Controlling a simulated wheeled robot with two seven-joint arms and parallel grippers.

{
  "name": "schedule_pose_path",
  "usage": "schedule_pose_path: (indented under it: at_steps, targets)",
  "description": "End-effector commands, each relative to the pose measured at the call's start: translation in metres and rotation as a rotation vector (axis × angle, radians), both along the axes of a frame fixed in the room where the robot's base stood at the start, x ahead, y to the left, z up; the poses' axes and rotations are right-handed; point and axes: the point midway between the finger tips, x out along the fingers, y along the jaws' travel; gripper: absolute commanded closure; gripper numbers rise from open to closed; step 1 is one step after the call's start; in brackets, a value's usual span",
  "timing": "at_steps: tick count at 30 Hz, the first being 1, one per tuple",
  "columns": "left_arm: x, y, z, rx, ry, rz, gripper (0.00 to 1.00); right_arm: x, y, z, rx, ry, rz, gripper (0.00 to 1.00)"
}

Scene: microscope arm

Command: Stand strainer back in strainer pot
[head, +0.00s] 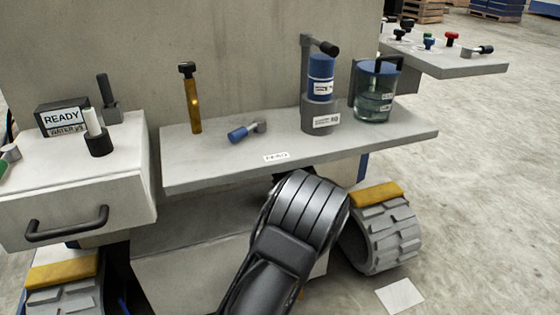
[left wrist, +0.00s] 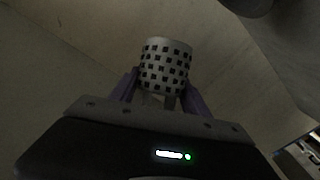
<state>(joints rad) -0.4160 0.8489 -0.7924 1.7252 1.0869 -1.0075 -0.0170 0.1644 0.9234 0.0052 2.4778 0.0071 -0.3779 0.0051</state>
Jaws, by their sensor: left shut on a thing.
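The strainer (left wrist: 166,66), a pale cylinder with rows of square dark holes, shows only in the left wrist view. My left gripper (left wrist: 163,92) is shut on its near end, with a purple finger on each side. In the head view a dark arm of mine rises from the bottom and bends under the shelf's front edge; no gripper or strainer shows there. My right gripper is in neither view. I cannot tell for sure which vessel is the strainer pot. A grey holder (head: 320,117) with a blue canister and a clear jar (head: 375,104) stand on the shelf's right.
The shelf (head: 380,135) also carries an amber tube (head: 193,105) and a blue-handled tool (head: 242,133). A drawer unit (head: 70,180) with a READY box (head: 62,119) and a black cup (head: 98,144) is at left.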

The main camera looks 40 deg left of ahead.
Motion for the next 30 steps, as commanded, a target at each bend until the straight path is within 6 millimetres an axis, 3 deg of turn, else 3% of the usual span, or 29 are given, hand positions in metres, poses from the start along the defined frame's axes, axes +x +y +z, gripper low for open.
schedule_pose_path:
  at_steps: [12, 17, 20, 23, 30]
  targets:
    - [-0.002, -0.001, 0.000, 0.001, 0.000, -0.006, 0.96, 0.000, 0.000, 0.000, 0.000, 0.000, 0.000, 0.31]
    - [-0.011, -0.014, -0.005, 0.004, 0.002, -0.056, 0.96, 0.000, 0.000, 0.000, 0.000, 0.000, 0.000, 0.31]
    - [-0.019, -0.040, -0.007, 0.004, 0.002, -0.128, 0.96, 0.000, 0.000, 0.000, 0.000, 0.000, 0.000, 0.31]
    - [-0.027, -0.084, -0.005, 0.003, 0.002, -0.246, 0.96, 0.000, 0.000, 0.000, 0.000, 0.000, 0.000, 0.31]
    - [-0.051, -0.211, 0.016, -0.003, -0.005, -0.558, 0.96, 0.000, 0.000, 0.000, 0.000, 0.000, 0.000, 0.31]
